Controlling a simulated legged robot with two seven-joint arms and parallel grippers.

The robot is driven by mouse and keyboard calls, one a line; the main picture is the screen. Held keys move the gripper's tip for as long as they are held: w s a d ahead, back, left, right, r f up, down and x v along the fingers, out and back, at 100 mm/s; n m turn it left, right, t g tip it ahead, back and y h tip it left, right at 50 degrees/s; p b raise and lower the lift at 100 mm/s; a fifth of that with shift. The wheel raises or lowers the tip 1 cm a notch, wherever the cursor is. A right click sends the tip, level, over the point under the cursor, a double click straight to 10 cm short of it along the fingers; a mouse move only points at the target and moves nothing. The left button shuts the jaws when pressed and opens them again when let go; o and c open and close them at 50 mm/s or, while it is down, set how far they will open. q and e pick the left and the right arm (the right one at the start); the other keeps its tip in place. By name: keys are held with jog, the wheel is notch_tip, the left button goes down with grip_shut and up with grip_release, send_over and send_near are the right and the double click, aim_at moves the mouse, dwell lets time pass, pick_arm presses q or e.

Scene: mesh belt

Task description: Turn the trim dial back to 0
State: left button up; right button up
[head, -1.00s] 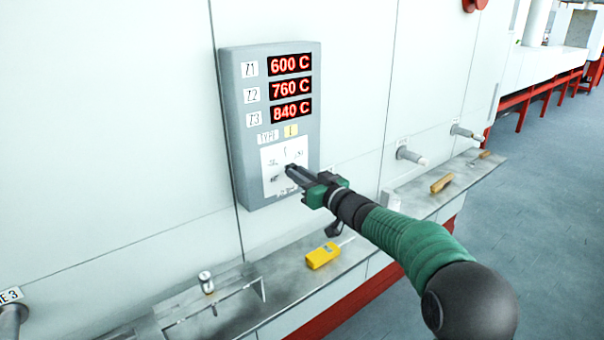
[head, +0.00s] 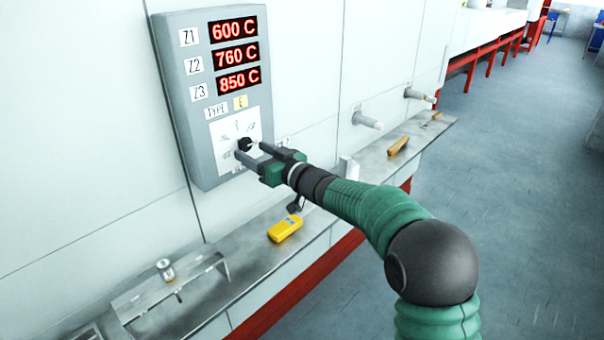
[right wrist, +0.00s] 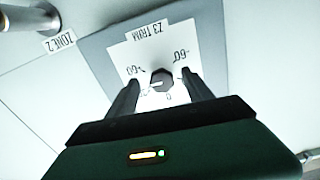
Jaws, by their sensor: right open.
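The trim dial (head: 244,144) is a small black knob on a white plate low on the grey wall panel (head: 187,110). In the right wrist view the dial (right wrist: 162,78) shows upside down under the label Z3 TRIM. A pale pointer mark seems to point left in that view, off the 0, which lies just below the knob. My right gripper (head: 252,151) is open at the plate. In the right wrist view its fingers (right wrist: 160,82) stand on either side of the knob with gaps; contact is not visible. My left gripper is not in view.
Red displays (head: 235,55) read 600 C, 760 C and 850 C. Below runs a metal ledge (head: 330,215) with a yellow device (head: 285,229), a wooden block (head: 398,146) and a small metal cylinder (head: 166,269). Pipe stubs (head: 367,121) stick out of the wall at right.

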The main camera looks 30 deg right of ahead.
aim_at(244, 148)
jog(key=shift+s, duration=0.25)
jog(key=shift+s+a+r, duration=0.1)
jog(key=shift+s+a, duration=0.15)
jog(key=shift+s, duration=0.05)
jog(key=shift+s+d+r, duration=0.1)
jog(key=shift+s+r, duration=0.05)
jog(key=shift+s, duration=0.35)
jog(key=shift+s+d+r, duration=0.1)
jog(key=shift+s, duration=0.35)
pick_arm(q)
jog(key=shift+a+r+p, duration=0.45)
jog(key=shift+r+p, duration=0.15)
jog(key=shift+p, duration=0.15)
pick_arm(e)
jog(key=v, duration=1.4)
jog(key=shift+d, duration=0.4)
jog(key=shift+w+f, duration=0.1)
jog(key=shift+f, duration=0.05)
